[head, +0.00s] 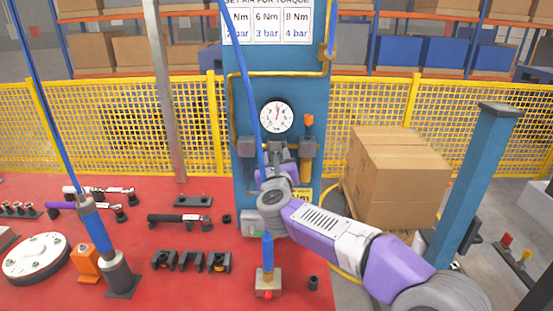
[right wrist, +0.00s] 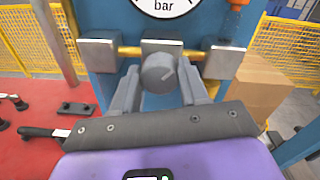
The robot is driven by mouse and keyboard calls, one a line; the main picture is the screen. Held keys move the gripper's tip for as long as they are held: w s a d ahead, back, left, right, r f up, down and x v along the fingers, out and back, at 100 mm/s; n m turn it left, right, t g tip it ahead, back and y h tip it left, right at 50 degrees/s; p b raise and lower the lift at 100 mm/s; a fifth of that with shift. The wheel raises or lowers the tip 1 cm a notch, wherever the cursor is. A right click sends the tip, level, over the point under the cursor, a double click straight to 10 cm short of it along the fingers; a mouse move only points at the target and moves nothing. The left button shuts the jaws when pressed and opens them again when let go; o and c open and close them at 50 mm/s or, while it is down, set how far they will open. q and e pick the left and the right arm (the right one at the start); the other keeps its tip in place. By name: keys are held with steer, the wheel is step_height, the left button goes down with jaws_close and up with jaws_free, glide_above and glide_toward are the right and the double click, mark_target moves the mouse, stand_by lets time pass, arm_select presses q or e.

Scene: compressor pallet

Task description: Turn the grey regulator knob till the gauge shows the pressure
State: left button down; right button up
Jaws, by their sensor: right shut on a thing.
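In the head view, the gripper and wrist hide the knob. My left gripper is not in view.
A torque sign (head: 268,25) pairs Nm with bar above the gauge. Grey blocks and yellow pipe flank the knob. A blue hose hangs before the panel. A cardboard box (head: 398,180) and blue post (head: 468,185) stand right. Tools and parts lie on the red table (head: 150,275).

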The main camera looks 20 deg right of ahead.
steer(key=shift+m, duration=0.4)
steer(key=o, duration=1.1)
steer(key=shift+c, duration=0.2)
steer(key=v, duration=0.7)
steer(key=shift+s, duration=0.3)
steer(key=shift+a, duration=0.1)
